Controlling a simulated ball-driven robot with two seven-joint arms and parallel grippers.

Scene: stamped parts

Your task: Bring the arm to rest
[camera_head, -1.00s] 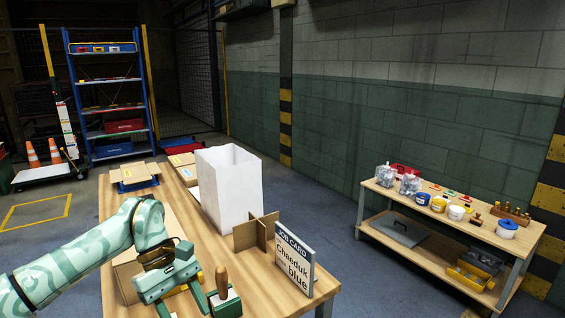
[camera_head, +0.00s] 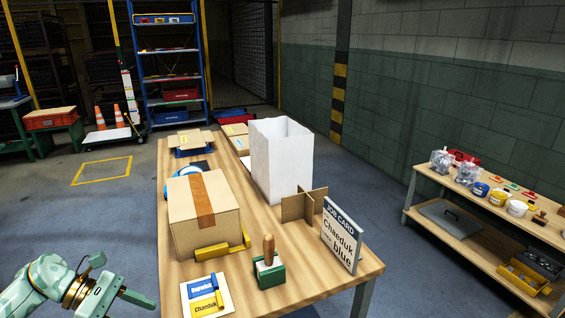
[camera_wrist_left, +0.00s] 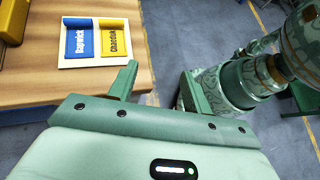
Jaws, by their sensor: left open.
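My left gripper (camera_head: 128,297) is beside the table's left edge, over the floor. In the left wrist view its fingers (camera_wrist_left: 157,84) are apart with nothing between them. A wooden-handled stamp (camera_head: 268,249) stands upright in a green block (camera_head: 269,273) on the wooden table (camera_head: 310,268), well to the right of the gripper. A white card (camera_head: 227,293) near the front left corner bears a blue label plate (camera_head: 203,286) and a yellow one reading Chaeduk (camera_head: 205,305). The job card (camera_head: 341,239) reads Chaeduk, blue. My right gripper is not in view.
A taped carton (camera_head: 205,220) with a yellow object (camera_head: 222,249) at its foot stands behind the card. A white bag (camera_head: 283,160) and cardboard divider (camera_head: 303,206) are further right. A side bench (camera_head: 480,215) stands by the wall.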

